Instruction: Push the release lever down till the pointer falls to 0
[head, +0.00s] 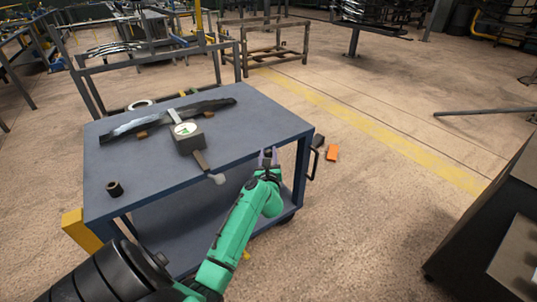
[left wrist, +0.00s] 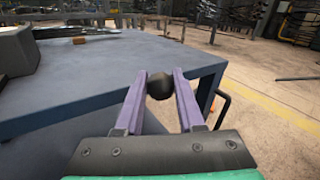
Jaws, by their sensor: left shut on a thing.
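A gauge with a round white dial (head: 186,129) stands on a dark block (head: 187,145) on the blue-grey table. Its pointer is too small to read. The release lever (head: 202,161) slants from the block toward the table's front edge and ends in a pale round knob (head: 217,179). My left gripper (head: 268,155) is by the table's right front corner, to the right of the knob and apart from it. In the left wrist view its purple fingers are shut on a dark ball (left wrist: 160,86). My right gripper is not in view.
A dark leaf spring (head: 165,121) lies across the table (head: 250,125) behind the gauge. A small dark cylinder (head: 114,188) stands at the left front. A black handle (head: 312,165) sticks out at the table's right side. An orange block (head: 332,152) lies on the floor.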

